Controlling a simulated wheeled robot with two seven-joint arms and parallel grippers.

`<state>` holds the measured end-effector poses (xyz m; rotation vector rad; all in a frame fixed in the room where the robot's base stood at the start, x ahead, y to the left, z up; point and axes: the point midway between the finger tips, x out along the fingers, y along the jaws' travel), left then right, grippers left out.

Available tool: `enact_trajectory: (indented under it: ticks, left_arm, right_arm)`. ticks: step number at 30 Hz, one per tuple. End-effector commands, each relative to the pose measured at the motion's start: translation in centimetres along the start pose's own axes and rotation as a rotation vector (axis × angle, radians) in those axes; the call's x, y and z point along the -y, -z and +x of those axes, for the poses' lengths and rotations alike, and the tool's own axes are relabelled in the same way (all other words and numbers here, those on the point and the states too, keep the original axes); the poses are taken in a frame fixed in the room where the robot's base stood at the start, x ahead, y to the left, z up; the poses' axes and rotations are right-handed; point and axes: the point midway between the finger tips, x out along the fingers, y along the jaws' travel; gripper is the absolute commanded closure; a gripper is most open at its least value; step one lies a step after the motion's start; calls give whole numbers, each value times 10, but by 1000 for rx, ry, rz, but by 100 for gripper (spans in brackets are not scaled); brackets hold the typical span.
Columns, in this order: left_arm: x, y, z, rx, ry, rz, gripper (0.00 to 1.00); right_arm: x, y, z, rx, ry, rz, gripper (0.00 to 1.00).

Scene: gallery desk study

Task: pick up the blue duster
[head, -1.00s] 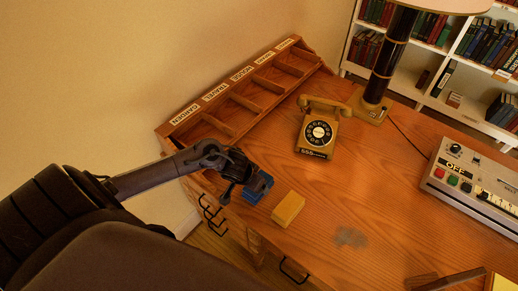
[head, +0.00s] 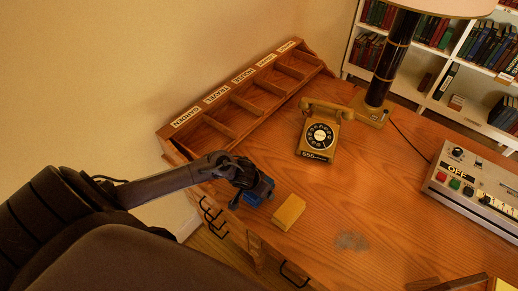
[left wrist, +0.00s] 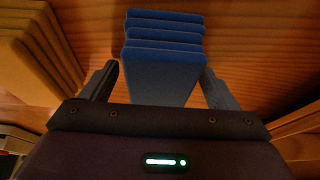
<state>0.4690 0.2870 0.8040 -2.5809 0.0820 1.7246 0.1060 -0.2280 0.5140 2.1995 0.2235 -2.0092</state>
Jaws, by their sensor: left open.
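The blue duster (head: 261,193) lies on the wooden desk near its front left edge, partly hidden behind my left gripper (head: 247,187) in the head view. In the left wrist view the blue duster (left wrist: 163,60) is a ribbed blue block between the two fingers of my left gripper (left wrist: 160,85). The fingers are open, one on each side of it; I cannot tell whether they touch it. A yellow duster (head: 289,212) lies just to the right of the blue one, and its ribbed side shows in the left wrist view (left wrist: 38,50). My right gripper is not in view.
A wooden sorter (head: 218,128) with labelled compartments stands along the back left. A rotary telephone (head: 320,135), a lamp (head: 383,65) and a grey control box with buttons (head: 478,180) stand farther right. A grey smudge (head: 351,240) marks the otherwise clear desk front.

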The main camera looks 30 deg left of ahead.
Motion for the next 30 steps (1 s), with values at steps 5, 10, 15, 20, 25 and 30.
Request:
enact_trajectory:
  ticks: [5,10,15,20,25,30]
  left_arm:
    - [0,-1,1,0,0,-1,18]
    - [0,-1,2,0,0,0,18]
    - [0,-1,1,0,-1,0,36]
    - [0,-1,1,0,-1,0,57]
    - [0,0,1,-1,-1,0,68]
    - [0,0,1,-1,0,0,68]
  right_arm:
    - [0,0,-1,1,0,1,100]
    - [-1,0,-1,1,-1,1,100]
    - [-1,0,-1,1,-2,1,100]
    - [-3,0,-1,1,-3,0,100]
    - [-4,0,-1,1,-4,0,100]
    - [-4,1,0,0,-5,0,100]
